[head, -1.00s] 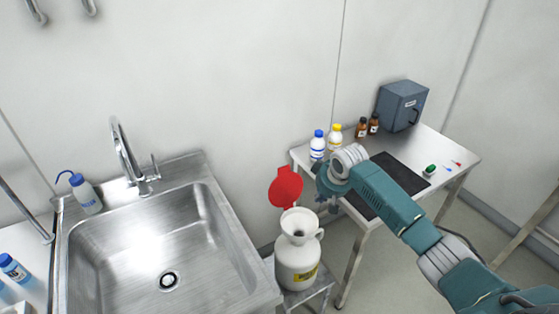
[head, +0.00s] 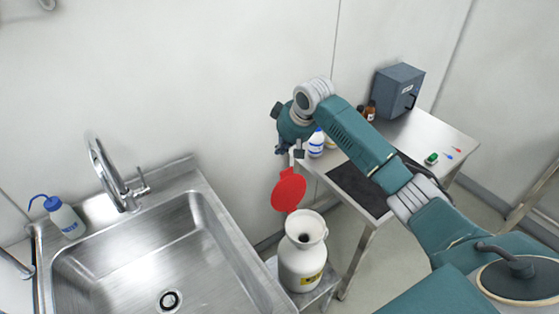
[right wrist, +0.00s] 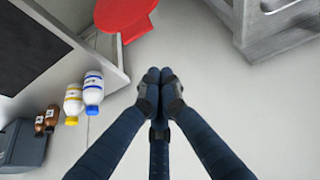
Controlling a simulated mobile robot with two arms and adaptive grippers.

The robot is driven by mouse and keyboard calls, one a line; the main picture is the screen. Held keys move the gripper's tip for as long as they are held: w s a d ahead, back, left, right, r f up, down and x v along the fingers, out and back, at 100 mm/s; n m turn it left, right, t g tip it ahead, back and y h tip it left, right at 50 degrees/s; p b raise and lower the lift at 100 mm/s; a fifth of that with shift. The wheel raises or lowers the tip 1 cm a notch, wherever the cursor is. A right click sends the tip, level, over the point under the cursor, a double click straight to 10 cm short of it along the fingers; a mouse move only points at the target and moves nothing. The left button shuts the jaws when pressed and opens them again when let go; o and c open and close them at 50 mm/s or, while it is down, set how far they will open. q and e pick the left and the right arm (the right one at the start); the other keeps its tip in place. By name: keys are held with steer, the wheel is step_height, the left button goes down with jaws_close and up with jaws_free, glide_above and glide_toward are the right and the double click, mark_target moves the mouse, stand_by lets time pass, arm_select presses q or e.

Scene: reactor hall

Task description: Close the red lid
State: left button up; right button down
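The red lid (head: 288,190) stands raised, open, at the back of the mouth of a white jug (head: 302,262) with a yellow label. The jug's dark opening shows uncovered. My right gripper (head: 290,151) is just above the lid in the head view, beyond the jug. In the right wrist view the right gripper's fingers (right wrist: 158,82) are together with nothing between them. The lid also shows there (right wrist: 122,16), apart from the fingertips. My left gripper is not in view.
A steel sink (head: 150,262) with a tap is left of the jug. A steel table (head: 440,140) stands right, with a black mat (head: 352,188), bottles (head: 316,144) and a grey box (head: 397,92). The jug rests on a low stand (head: 325,287). The wall is behind.

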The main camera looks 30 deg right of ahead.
steer(key=d+p+x, duration=0.1)
steer(key=p+x, duration=0.1)
steer(key=x, duration=0.6)
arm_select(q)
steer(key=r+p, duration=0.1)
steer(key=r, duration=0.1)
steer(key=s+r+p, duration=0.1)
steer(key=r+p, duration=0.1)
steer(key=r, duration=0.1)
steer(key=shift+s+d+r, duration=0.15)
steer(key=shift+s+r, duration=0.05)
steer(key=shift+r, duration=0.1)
arm_select(e)
steer(key=s, duration=0.3)
steer(key=shift+s+a+r, duration=0.25)
steer(key=shift+s+r, duration=0.05)
steer(key=shift+s, duration=0.1)
